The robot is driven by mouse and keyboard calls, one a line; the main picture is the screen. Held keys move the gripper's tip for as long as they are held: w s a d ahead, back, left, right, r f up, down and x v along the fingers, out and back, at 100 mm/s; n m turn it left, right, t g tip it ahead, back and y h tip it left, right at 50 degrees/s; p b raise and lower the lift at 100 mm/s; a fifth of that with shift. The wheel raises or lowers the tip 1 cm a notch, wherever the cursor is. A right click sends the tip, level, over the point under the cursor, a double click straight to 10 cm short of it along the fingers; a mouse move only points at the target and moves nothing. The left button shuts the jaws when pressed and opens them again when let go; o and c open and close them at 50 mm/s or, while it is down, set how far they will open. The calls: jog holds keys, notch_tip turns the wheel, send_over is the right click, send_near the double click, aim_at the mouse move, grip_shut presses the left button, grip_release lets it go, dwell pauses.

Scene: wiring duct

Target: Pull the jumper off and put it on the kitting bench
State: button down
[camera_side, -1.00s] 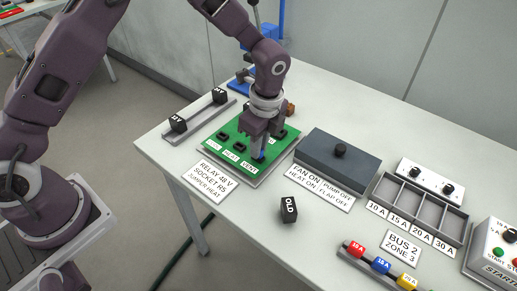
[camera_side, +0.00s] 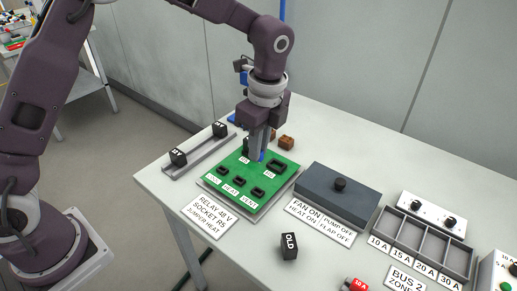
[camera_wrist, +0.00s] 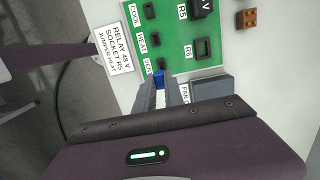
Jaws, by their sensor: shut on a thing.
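My gripper (camera_side: 262,152) is shut on a small blue jumper (camera_wrist: 159,77), which shows between the fingertips in the wrist view. In the side view the fingers are over the back part of the green board (camera_side: 250,203); the jumper (camera_side: 262,157) is partly hidden by them. The board's three small black headers, COOL (camera_side: 220,171), HEAT (camera_side: 239,180) and VENT (camera_side: 257,192), carry no jumper. A white card (camera_side: 209,214) reads RELAY 48 V, SOCKET R5, JUMPER HEAT. Another bench (camera_side: 60,72) with small items stands at the far left; I cannot tell if it is the kitting bench.
A rail with two black relays (camera_side: 178,157) lies left of the board. A grey box with a knob (camera_side: 338,200) stands to its right. A black OLD block (camera_side: 289,246) sits in front. A compartment tray (camera_side: 425,240) is farther right. Brown blocks (camera_side: 286,143) are behind.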

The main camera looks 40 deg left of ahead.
jog(key=shift+r, duration=1.5)
jog(key=s+d+f+m+t+h, duration=0.1)
jog(key=s+d+f+m, duration=0.15)
jog(key=d+m, duration=0.65)
jog(key=s+d+f+m, duration=0.2)
jog(key=d+f+m, duration=0.2)
jog(key=d+m, duration=0.55)
jog(key=shift+n, duration=0.25)
jog(key=f, duration=0.9)
jog(key=shift+s+d+f, duration=0.25)
jog(key=shift+d+f, duration=0.1)
jog(key=shift+d, duration=0.05)
jog(key=c, duration=1.4)
grip_release()
jog(key=shift+f, duration=0.1)
jog(key=shift+c, duration=0.2)
